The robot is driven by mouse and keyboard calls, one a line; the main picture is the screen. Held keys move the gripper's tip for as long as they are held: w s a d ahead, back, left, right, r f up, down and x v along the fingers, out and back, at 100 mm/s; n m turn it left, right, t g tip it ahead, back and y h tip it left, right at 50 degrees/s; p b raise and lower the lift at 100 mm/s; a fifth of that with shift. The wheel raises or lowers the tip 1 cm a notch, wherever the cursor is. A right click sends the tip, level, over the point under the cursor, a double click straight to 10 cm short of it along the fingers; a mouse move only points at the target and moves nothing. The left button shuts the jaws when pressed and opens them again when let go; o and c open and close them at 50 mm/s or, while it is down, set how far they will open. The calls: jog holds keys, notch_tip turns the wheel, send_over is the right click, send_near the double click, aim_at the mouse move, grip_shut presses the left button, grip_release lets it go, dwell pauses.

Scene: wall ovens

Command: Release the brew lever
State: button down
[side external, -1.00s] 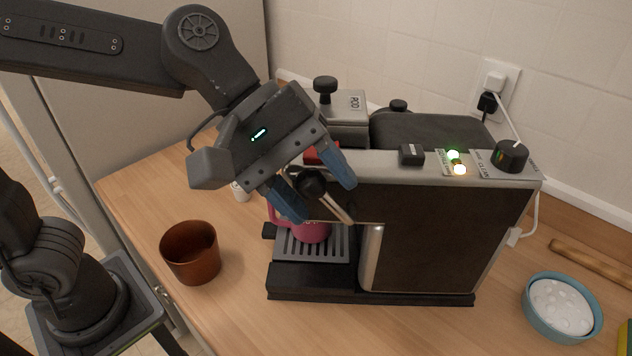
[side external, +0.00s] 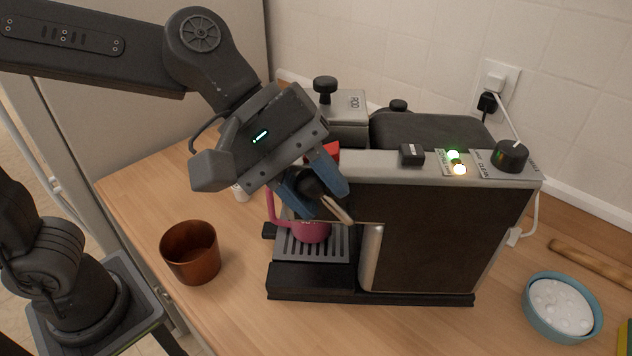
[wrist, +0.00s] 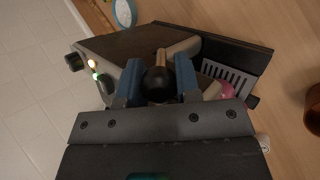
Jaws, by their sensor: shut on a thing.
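The coffee machine (side external: 440,235) stands on the wooden counter. Its brew lever (side external: 341,211) has a black ball knob and a metal rod slanting down to the right in the side view. My gripper (side external: 320,192) is shut on the knob, with one blue finger on each side. In the wrist view the lever knob (wrist: 158,86) sits between both blue fingers of my gripper (wrist: 158,88). A pink mug (side external: 312,232) stands on the drip tray (side external: 283,249) below, partly hidden by my gripper. Green and yellow lights (side external: 456,162) glow on top of the machine.
A brown cup (side external: 190,253) stands on the counter left of the machine. A blue bowl with white contents (side external: 562,306) and a wooden stick (side external: 592,264) lie to the right. A plug and cord (side external: 494,90) are on the wall behind. The counter's front is mostly clear.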

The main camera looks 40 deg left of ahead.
aim_at(353, 216)
jog(key=shift+w+r, duration=0.1)
jog(key=shift+w+d+r+g+y, duration=0.25)
jog(key=shift+d+g+y, duration=0.1)
jog(key=shift+g+y, duration=0.2)
jog(key=shift+w+d+r+g+y, duration=0.15)
jog(key=shift+w+d+g+y, duration=0.15)
jog(key=shift+g+y, duration=0.25)
jog(key=shift+w+d+r+n+g+y, duration=0.25)
jog(key=shift+d+g+y, duration=0.2)
jog(key=shift+g+y, duration=0.35)
jog(key=shift+w+d+n+g+y, duration=0.15)
jog(key=shift+w+d+g+y, duration=0.3)
jog(key=shift+y, duration=0.55)
jog(key=shift+s, duration=0.1)
jog(key=c, duration=0.8)
grip_release()
jog(key=shift+c, duration=0.2)
jog(key=v, duration=1.3)
jog(key=shift+r, duration=0.4)
